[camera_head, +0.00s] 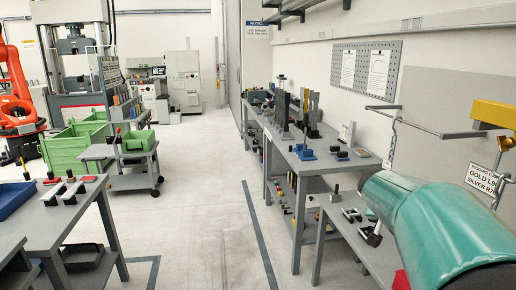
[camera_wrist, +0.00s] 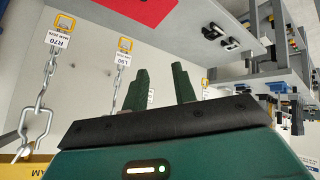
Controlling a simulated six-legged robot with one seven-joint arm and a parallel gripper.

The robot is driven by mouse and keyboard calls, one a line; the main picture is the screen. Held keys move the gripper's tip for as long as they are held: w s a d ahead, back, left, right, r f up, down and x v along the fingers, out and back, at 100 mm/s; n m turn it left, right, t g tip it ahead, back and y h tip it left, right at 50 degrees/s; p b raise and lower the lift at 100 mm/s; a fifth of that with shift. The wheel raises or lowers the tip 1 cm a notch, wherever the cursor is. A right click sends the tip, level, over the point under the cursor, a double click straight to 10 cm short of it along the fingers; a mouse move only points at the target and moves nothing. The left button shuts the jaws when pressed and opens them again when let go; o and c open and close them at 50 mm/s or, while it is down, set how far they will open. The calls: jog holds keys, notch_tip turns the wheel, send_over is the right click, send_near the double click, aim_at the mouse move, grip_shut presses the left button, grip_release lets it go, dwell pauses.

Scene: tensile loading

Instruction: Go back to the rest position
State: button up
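My gripper (camera_wrist: 160,85) shows in the wrist view as two dark green fingers that stand apart, with nothing visible between them. The wrist view looks tilted, with a grey table at its top. In the head view my teal arm fills the lower right, over the right-hand table (camera_head: 340,235); my fingers cannot be made out there. A chain (camera_wrist: 40,122) with a white R70 tag (camera_wrist: 56,40) hangs at the left of the wrist view. A second chain with an L90 tag (camera_wrist: 122,58) is nearer the fingers. Neither touches the fingers.
A metal rod (camera_head: 430,127), a yellow bracket (camera_head: 494,113) and a hanging sign (camera_head: 484,180) are close to my arm. A long bench (camera_head: 312,160) with tools runs along the right wall. A red mat (camera_wrist: 142,8) lies on the near table. The middle floor (camera_head: 205,200) is clear.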

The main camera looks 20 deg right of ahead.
jog(key=s+a+f+n+t+y, duration=0.1)
jog(key=s+a+n+y, duration=0.1)
jog(key=a, duration=1)
jog(key=s+a+f+n+t+y, duration=0.1)
jog(key=s+a+n+y, duration=0.2)
jog(key=a, duration=1)
jog(key=s+a+f+n+t+y, duration=0.1)
jog(key=s+a+n+y, duration=0.2)
jog(key=a, duration=1)
jog(key=s+n, duration=0.2)
jog(key=shift+f+n+t, duration=0.25)
jog(key=shift+n+t, duration=0.05)
jog(key=shift+d, duration=0.1)
